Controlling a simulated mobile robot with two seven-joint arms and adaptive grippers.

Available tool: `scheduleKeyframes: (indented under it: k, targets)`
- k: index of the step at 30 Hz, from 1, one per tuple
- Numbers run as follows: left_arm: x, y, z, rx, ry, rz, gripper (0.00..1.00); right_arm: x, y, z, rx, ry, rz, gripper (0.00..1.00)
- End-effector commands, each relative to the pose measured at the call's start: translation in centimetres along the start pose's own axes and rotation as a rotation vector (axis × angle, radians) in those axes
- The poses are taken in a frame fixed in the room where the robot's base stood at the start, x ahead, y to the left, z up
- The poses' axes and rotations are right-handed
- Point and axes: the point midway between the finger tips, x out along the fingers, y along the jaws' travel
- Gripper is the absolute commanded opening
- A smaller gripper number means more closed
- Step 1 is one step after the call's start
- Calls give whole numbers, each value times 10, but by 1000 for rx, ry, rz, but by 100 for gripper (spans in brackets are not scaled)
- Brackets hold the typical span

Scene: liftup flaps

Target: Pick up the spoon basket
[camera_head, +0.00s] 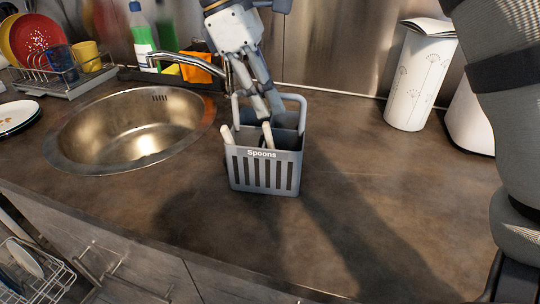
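The spoon basket (263,172) is a grey slotted holder labelled "Spoons". It stands upright on the dark countertop, right of the sink, with a raised loop handle (297,98). Several light-coloured utensil handles (230,140) stick up from inside it. My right gripper (268,108) comes down from the top, and its fingertips are at the basket's upper opening, by the handle. The fingertips are close together. I cannot tell whether they hold the handle or a utensil, or touch either. My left gripper is not in view.
A metal sink (130,130) with a faucet lies left of the basket. A dish rack (62,82) and a green bottle (143,40) stand behind it. A white canister (416,80) stands at the back right. The counter right and in front is clear.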

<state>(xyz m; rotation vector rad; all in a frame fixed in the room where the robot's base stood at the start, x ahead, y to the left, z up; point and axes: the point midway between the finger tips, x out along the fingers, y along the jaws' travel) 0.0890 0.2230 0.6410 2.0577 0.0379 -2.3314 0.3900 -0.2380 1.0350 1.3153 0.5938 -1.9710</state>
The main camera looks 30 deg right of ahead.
Motion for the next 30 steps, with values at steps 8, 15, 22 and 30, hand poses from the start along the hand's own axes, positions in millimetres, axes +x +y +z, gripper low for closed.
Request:
scheduleKeyframes:
  k: [8, 15, 22, 30]
  targets:
    - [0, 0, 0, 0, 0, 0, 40, 3, 0, -1, 0, 0, 0, 19]
    - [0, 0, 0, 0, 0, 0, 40, 4, 0, -1, 0, 0, 0, 19]
    - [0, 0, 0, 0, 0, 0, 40, 4, 0, -1, 0, 0, 0, 0]
    - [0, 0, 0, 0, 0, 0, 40, 4, 0, -1, 0, 0, 0, 0]
